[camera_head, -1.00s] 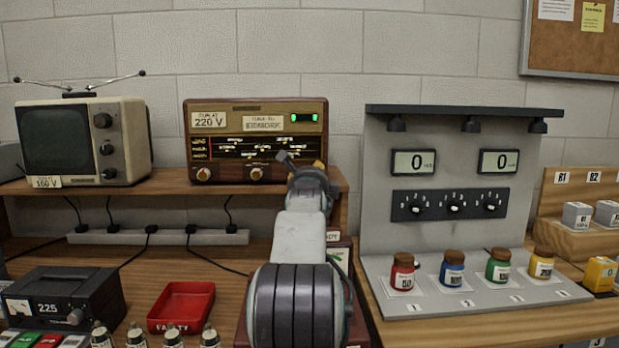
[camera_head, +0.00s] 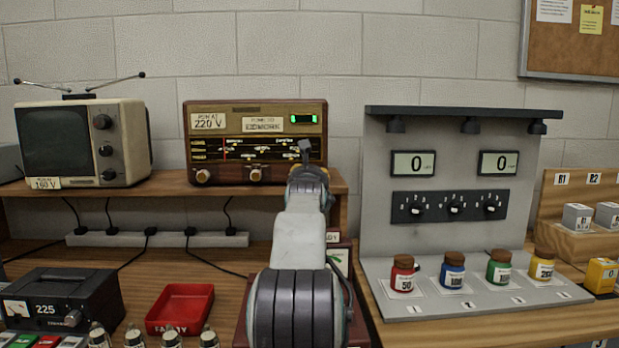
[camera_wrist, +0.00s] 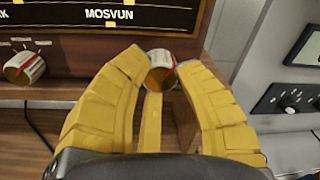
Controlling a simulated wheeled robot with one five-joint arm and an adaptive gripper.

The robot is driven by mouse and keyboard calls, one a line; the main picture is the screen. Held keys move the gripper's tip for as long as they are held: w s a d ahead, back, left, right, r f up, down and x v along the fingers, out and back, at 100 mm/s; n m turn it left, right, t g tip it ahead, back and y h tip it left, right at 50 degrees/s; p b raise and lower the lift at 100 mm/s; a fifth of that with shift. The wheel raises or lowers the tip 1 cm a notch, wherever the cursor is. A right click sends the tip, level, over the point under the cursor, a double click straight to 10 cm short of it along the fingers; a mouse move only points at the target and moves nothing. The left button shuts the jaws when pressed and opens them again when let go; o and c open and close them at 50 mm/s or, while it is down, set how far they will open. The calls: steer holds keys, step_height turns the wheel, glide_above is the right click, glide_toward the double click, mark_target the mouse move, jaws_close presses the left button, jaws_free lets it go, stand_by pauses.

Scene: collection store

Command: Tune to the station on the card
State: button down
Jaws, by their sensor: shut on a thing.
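The brown radio (camera_head: 228,108) stands on the wooden shelf. A card on it (camera_head: 263,125) reads "TUNE TO" and a name I read as roughly "EDMORK". The lit dial (camera_head: 245,149) has a red needle (camera_head: 224,149) left of its middle. A green tuning indicator (camera_head: 304,119) glows at upper right. My gripper (camera_wrist: 160,71) is shut on the radio's right knob (camera_wrist: 158,58), its yellow fingers on either side. In the head view my gripper (camera_head: 306,160) hides this knob. The middle knob (camera_wrist: 24,68) is free to its left. "MOSVUN" shows on the dial above.
A cream television (camera_head: 75,140) stands left of the radio. A grey panel (camera_head: 450,235) with displays, knobs and several jars stands to the right. Below the shelf are a power strip (camera_head: 160,239), a red tray (camera_head: 181,308) and a black meter box (camera_head: 65,300).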

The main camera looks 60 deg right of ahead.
steer(key=shift+r, duration=0.15)
stand_by(0.3)
steer(key=c, duration=1.3)
jaws_free()
steer(key=o, duration=0.5)
steer(key=shift+w, duration=0.1)
steer(key=shift+v, duration=6.05)
steer(key=shift+d, duration=0.1)
